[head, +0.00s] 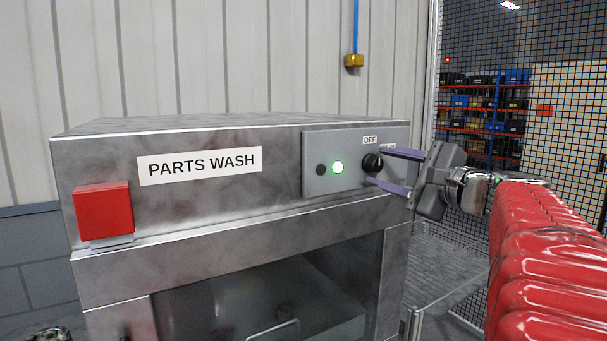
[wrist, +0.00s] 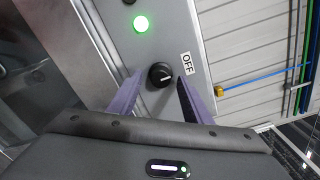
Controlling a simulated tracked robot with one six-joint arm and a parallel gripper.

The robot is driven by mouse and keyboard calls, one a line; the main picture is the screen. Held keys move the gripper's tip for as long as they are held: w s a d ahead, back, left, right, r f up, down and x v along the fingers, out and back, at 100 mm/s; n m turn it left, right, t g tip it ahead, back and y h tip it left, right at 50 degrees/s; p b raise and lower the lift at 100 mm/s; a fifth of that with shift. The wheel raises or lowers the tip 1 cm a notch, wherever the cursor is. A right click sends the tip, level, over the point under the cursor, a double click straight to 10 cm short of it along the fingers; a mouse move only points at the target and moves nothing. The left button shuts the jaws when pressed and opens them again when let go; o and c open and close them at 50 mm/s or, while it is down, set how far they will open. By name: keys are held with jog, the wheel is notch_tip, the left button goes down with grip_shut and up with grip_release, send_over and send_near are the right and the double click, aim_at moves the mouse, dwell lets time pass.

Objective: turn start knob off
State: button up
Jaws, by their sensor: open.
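The start knob (head: 372,163) is a round black knob on the grey control panel (head: 316,185) of the parts washer, below a white OFF label (head: 370,140). A lit green lamp (head: 338,167) is left of it. My gripper (head: 378,167) reaches in from the right, its two purple fingers apart, one above and one below the knob. In the wrist view the knob (wrist: 160,75) sits between the open fingertips (wrist: 160,78), with a light pointer line on its face. I cannot tell whether the fingers touch it. A second label is partly hidden behind the upper finger.
A red box-shaped part (head: 103,210) sticks out at the washer's front left. The PARTS WASH sign (head: 199,165) is on its front. A wire mesh fence (head: 520,120) stands at right, with shelves behind. A blue line with a yellow fitting (head: 354,61) hangs on the wall.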

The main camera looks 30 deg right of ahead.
jog(key=s, duration=1.2)
jog(key=shift+s+d, duration=0.2)
jog(key=shift+s, duration=0.2)
jog(key=shift+f, duration=0.1)
